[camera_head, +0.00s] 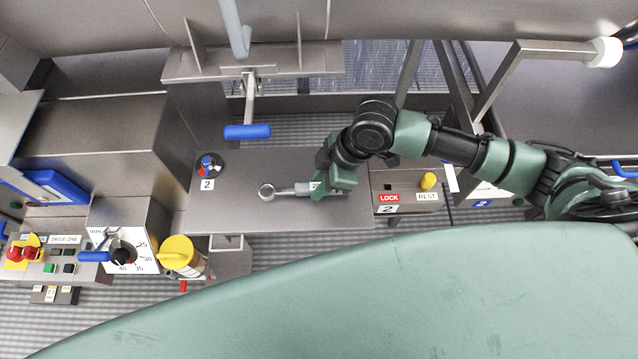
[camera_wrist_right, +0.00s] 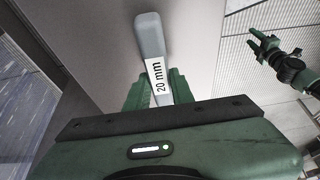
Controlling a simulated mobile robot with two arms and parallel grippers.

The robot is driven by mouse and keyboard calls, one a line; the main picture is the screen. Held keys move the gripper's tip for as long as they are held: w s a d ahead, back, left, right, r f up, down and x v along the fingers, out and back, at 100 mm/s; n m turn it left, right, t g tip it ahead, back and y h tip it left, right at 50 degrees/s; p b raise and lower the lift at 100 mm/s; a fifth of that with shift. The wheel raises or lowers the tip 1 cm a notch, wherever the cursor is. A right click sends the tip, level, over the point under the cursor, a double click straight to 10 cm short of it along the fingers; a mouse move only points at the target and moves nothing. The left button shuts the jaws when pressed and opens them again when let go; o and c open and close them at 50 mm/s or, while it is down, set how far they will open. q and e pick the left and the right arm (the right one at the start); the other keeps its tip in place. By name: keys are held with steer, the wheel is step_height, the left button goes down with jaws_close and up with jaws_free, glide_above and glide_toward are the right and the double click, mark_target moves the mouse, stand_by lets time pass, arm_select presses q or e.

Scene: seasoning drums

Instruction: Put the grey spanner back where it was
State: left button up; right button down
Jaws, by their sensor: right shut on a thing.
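The grey spanner (camera_head: 284,190) lies over the grey bench plate (camera_head: 240,215) in the head view, its ring end to the left. My right gripper (camera_head: 318,188) is shut on its right part. The right wrist view shows the spanner's pale grey end (camera_wrist_right: 150,38) and a white "20 mm" label between the fingers of my right gripper (camera_wrist_right: 158,88). I cannot tell whether the spanner touches the plate. My left gripper (camera_wrist_right: 258,45) shows small in the right wrist view, with its fingers apart and empty; it is not in the head view.
A round holder (camera_head: 208,165) with red and blue parts and a "2" label stands at the plate's back left. A LOCK/REST panel (camera_head: 405,203) with a yellow knob adjoins on the right. A yellow-lidded container (camera_head: 178,252) stands front left. A blue-handled lever (camera_head: 247,131) hangs behind.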

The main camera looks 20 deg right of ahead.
steer(key=shift+s+f, duration=0.1)
steer(key=shift+f, duration=0.65)
steer(key=c, duration=1.2)
jaws_free()
arm_select(q)
steer(key=shift+w+r, duration=0.15)
steer(key=shift+w, duration=0.15)
steer(key=shift+f+b, duration=0.5)
steer(key=shift+f, duration=0.05)
arm_select(e)
steer(key=v, duration=1.2)
steer(key=shift+s, duration=0.1)
